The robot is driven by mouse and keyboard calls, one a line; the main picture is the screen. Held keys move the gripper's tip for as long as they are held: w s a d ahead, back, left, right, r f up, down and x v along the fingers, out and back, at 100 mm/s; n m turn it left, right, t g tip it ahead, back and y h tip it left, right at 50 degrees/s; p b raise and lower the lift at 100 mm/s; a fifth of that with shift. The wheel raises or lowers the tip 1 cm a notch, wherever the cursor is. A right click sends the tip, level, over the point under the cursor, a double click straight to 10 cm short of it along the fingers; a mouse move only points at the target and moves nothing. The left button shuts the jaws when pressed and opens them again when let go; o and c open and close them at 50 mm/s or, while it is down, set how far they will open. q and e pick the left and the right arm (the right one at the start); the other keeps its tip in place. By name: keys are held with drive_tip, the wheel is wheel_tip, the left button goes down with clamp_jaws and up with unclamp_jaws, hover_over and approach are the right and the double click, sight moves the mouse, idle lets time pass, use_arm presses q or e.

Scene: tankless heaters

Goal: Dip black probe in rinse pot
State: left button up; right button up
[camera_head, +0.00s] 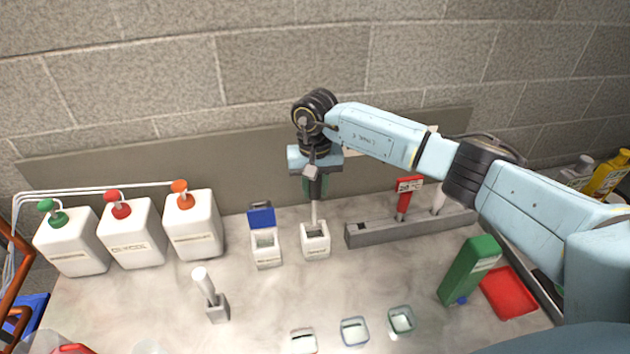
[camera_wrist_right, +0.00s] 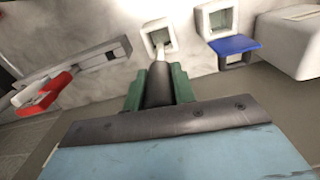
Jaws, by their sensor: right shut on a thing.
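My right gripper (camera_head: 315,188) is shut on the black probe, pointing down. In the right wrist view the black handle of the black probe (camera_wrist_right: 158,86) sits between the green fingers. The pale shaft of the black probe (camera_head: 315,212) points down at a small white pot (camera_head: 316,246), and its lower end is at the pot's opening. The same white pot (camera_wrist_right: 146,35) shows in the right wrist view with the tip at its opening; how deep it goes I cannot tell. The pot's label is too small to read. My left gripper is not in view.
A white pot with a blue lid (camera_head: 265,250) stands just left. A grey rack (camera_head: 385,233) with a red probe (camera_head: 404,197) stands right. White jugs with coloured pumps (camera_head: 130,235) stand far left. Small glass dishes (camera_head: 354,331), a green box (camera_head: 470,268) and a red tray (camera_head: 510,292) lie in front.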

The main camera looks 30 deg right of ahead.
sight(315, 224)
wheel_tip(315, 224, down, 3)
drive_tip(key=shift+f+b, duration=0.1)
drive_tip(key=shift+b, duration=1.15)
wheel_tip(315, 224, down, 3)
drive_tip(key=b, duration=0.3)
drive_tip(key=shift+f, duration=0.1)
drive_tip(key=shift+f+b, duration=0.75)
drive_tip(key=shift+f, duration=0.1)
drive_tip(key=shift+f+b, duration=0.75)
drive_tip(key=shift+b, duration=0.1)
drive_tip(key=shift+r, duration=0.1)
drive_tip(key=shift+r+p, duration=3.1)
drive_tip(key=shift+r, duration=2.55)
